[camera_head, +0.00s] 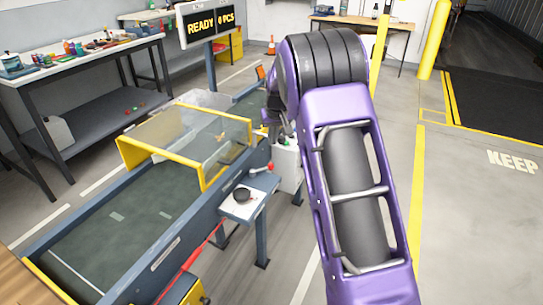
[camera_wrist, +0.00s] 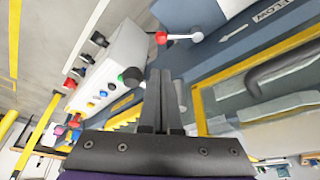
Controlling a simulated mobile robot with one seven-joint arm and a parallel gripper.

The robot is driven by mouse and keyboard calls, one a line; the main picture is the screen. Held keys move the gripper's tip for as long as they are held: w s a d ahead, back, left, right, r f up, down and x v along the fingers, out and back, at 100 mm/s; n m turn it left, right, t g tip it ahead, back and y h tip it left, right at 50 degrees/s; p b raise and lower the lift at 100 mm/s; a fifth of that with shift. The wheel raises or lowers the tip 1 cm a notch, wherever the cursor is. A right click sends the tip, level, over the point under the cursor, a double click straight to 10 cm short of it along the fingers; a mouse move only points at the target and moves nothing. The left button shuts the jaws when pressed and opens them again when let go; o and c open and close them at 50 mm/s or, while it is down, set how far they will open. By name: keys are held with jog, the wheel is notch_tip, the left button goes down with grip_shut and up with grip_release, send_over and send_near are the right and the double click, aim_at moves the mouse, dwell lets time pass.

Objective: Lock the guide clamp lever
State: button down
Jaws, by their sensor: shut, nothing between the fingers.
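The clamp lever, a short silver lever (camera_wrist: 180,36) with a red knob, sits on the blue-grey conveyor side rail at the top of the wrist view. Its red-tipped end (camera_head: 269,167) also shows at the rail in the head view. The knob points left in the wrist view, toward the control box. My gripper (camera_wrist: 159,76) is shut and empty. In the wrist view its fingertips lie below the lever's knob in the picture, apart from it.
A white control box (camera_wrist: 110,65) with coloured buttons and a black knob stands close left of my fingers. The conveyor (camera_head: 100,225) has a yellow-edged clear guard (camera_head: 190,135). A small side table (camera_head: 240,209) holds a dark round object. Open floor lies right of my arm.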

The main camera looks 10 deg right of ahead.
aim_at(272, 165)
jog(key=shift+f, duration=0.1)
jog(key=b+x, duration=0.1)
jog(key=x, duration=0.8)
jog(key=shift+f, duration=0.4)
jog(key=shift+s+d+m+h, duration=0.15)
jog(key=shift+s+m+h, duration=0.2)
jog(key=shift+m, duration=0.45)
jog(key=shift+s+d+m+p, duration=0.1)
jog(key=shift+s+m+p, duration=0.25)
jog(key=shift+m, duration=0.25)
jog(key=s+m, duration=0.1)
jog(key=s+m+h+p, duration=0.1)
jog(key=m, duration=0.1)
jog(key=shift+r+g+h, duration=0.1)
jog(key=shift+g+h, duration=0.15)
jog(key=shift+g, duration=0.05)
jog(key=s+m, duration=0.1)
jog(key=m, duration=0.2)
jog(key=shift+s+h, duration=0.4)
jog(key=shift+s+g, duration=0.3)
jog(key=shift+s, duration=0.05)
jog(key=shift+s+a, duration=0.1)
jog(key=shift+a, duration=0.2)
